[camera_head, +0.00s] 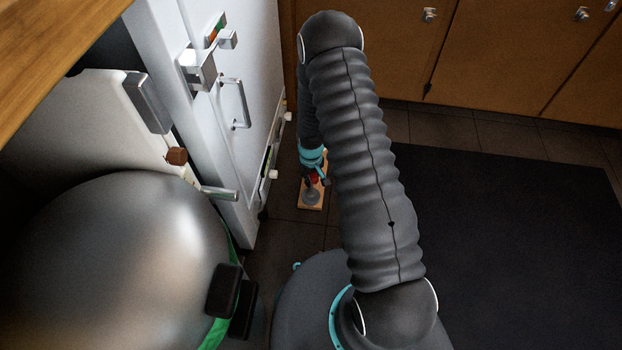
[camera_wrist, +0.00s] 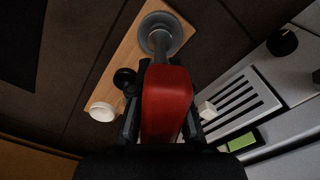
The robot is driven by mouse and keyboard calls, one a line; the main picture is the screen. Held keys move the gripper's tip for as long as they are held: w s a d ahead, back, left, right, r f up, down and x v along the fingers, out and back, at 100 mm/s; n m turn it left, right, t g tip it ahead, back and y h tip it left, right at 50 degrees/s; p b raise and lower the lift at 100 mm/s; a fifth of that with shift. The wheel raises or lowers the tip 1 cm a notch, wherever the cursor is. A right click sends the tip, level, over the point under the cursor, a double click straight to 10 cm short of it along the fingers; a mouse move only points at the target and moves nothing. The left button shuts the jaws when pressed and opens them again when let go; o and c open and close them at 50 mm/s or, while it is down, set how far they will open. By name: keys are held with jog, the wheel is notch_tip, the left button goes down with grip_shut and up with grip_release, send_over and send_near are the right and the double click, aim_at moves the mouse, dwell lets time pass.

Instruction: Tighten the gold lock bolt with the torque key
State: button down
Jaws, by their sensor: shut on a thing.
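A red-handled tool with a grey shaft, which looks like the torque key (camera_wrist: 166,98), is between my gripper's fingers (camera_wrist: 160,122) in the wrist view. My gripper (camera_head: 315,176) is shut on its red handle. The shaft reaches toward a round grey part (camera_wrist: 161,33) on a wooden board (camera_wrist: 120,72); I cannot tell whether they touch. In the head view, the board (camera_head: 305,206) shows low beyond my arm, with the grey part on it and a bit of red above. I cannot make out a gold lock bolt in either view.
A white knob (camera_wrist: 102,112) and a black knob (camera_wrist: 125,79) are on the board. A white appliance front with handles (camera_head: 233,100) stands close to the left of my gripper. A large metal rounded body (camera_head: 120,260) fills the lower left. A dark mat (camera_head: 500,220) lies right.

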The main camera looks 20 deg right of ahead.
jog(key=shift+f+b, duration=0.55)
jog(key=shift+f, duration=0.15)
jog(key=shift+f, duration=0.15)
jog(key=c, duration=1.1)
grip_release()
jog(key=shift+o, duration=0.2)
notch_tip(320, 180, up, 12)
jog(key=shift+f, duration=0.2)
jog(key=shift+r+p, duration=1)
jog(key=shift+r, duration=1.25)
